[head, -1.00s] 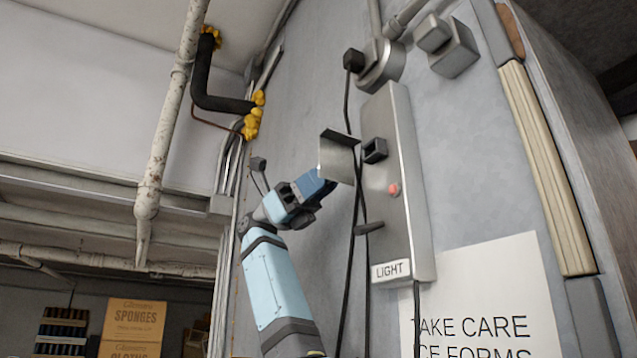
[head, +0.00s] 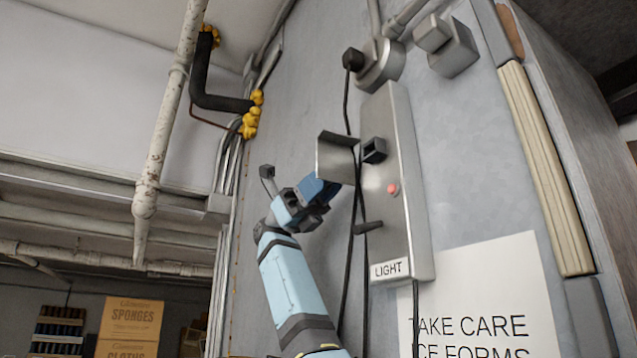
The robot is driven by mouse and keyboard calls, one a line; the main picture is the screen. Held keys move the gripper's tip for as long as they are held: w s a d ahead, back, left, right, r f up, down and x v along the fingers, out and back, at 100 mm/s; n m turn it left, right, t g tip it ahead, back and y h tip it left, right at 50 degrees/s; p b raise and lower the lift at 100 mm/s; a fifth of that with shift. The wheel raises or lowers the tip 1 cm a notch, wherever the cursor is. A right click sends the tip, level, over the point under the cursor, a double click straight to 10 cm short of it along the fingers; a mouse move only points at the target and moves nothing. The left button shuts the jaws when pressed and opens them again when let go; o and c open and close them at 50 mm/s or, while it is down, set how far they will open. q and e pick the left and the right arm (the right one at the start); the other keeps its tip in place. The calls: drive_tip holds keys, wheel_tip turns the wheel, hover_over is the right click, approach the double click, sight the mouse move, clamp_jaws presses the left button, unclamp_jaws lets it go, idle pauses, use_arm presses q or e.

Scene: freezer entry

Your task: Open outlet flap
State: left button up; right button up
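The grey metal outlet flap (head: 338,158) stands out to the left of the silver wall box, angled away from it. The dark outlet socket (head: 375,151) on the box front is uncovered to its right. My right gripper (head: 328,187), blue and dark, is just below and left of the flap, close to its lower edge. The flap hides part of the fingertips, so I cannot tell whether they touch it or whether they are open. My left gripper is out of view.
The wall box (head: 400,210) also carries a red button (head: 392,188), a dark lever (head: 368,227) and a LIGHT label. Black cables (head: 347,270) hang beside it. A paper sign (head: 485,290) is lower right. A rusty white pipe (head: 153,150) stands at left.

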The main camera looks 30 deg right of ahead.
drive_tip(key=shift+o, duration=1)
drive_tip(key=shift+d, duration=0.25)
drive_tip(key=shift+s+d, duration=0.1)
drive_tip(key=shift+d, duration=0.15)
drive_tip(key=shift+a, duration=0.4)
drive_tip(key=shift+d, duration=0.1)
